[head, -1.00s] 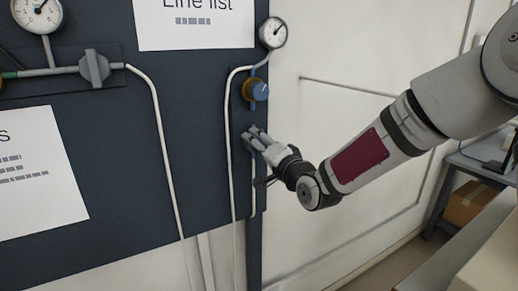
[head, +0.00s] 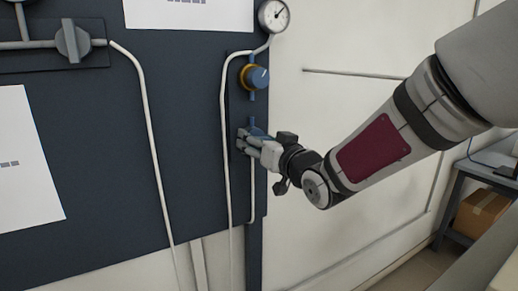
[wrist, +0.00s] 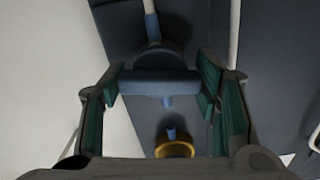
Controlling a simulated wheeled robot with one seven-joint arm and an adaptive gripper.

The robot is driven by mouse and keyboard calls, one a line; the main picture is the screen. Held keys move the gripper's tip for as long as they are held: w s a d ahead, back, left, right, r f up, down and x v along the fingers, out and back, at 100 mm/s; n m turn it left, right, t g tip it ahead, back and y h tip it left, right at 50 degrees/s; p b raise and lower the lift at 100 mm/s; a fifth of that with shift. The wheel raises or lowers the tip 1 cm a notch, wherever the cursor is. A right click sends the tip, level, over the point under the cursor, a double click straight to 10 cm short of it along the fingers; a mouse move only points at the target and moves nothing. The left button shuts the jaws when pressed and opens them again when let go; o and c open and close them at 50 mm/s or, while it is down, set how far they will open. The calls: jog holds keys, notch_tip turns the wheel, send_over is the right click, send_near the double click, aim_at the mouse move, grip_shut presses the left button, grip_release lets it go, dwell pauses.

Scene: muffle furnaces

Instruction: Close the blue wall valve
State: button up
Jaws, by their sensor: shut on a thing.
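The blue wall valve (head: 257,131) sits on the dark panel near its right edge, on a thin vertical pipe. In the head view my gripper (head: 249,143) covers most of it. In the wrist view its blue bar handle (wrist: 160,83) lies crosswise to the blue pipe, between the green-padded fingers of my gripper (wrist: 165,95). My gripper is shut on the handle, one finger at each end.
A blue knob with a yellow collar (head: 258,77) is just above the valve, with a gauge (head: 273,15) higher up. A white pipe (head: 225,150) runs close left. A grey valve (head: 73,41) is further left. Pale wall lies to the right.

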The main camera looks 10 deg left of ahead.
jog(key=shift+n+b, duration=0.8)
jog(key=shift+n, duration=0.1)
jog(key=o, duration=1.2)
jog(key=shift+c, duration=0.2)
jog(key=v, duration=1.2)
